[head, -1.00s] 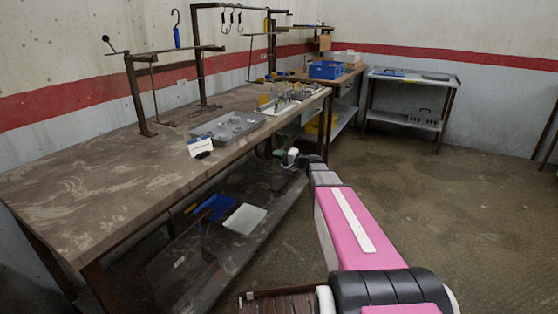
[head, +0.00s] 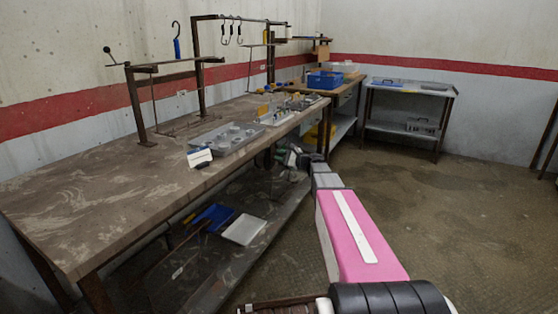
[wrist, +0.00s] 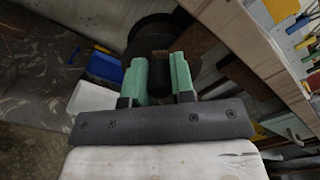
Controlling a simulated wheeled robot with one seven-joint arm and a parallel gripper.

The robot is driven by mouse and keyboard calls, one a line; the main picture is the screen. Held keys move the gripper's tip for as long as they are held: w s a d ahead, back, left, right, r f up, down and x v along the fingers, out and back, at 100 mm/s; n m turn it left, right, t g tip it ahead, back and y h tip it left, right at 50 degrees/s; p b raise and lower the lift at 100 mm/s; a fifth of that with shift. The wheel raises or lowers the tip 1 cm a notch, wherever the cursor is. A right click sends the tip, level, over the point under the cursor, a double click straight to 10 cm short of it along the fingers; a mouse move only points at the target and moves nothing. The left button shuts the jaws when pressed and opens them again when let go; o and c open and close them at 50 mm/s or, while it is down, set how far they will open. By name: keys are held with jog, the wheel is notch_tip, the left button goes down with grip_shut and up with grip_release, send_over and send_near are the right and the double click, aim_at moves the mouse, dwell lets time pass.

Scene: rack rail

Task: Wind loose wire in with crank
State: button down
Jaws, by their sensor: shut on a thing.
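I cannot make out the loose wire in either view.
The long workbench (head: 90,205) carries a grey tray (head: 212,148), a small white card holder (head: 199,157) and a metal frame with hooks. A blue bin (head: 213,216) and a white tray (head: 243,229) lie on its lower shelf. The floor (head: 450,220) on the right is clear.

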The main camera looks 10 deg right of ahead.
jog(key=m, duration=0.1)
jog(key=w+d+m, duration=0.1)
jog(key=m, duration=0.1)
jog(key=shift+w+r+m, duration=0.2)
jog(key=shift+r+m, duration=0.1)
jog(key=shift+r, duration=0.1)
jog(key=shift+w+d+r+m, duration=0.1)
jog(key=shift+w+d+m, duration=0.2)
jog(key=shift+m, duration=0.55)
jog(key=shift+w+d+m, duration=0.2)
jog(key=shift+w+m, duration=0.1)
jog(key=shift+m, duration=0.55)
jog(key=c, duration=1)
grip_release()
jog(key=shift+o, duration=0.2)
jog(key=v, duration=1)
jog(key=shift+s+d, duration=0.15)
jog(key=shift+d, duration=0.2)
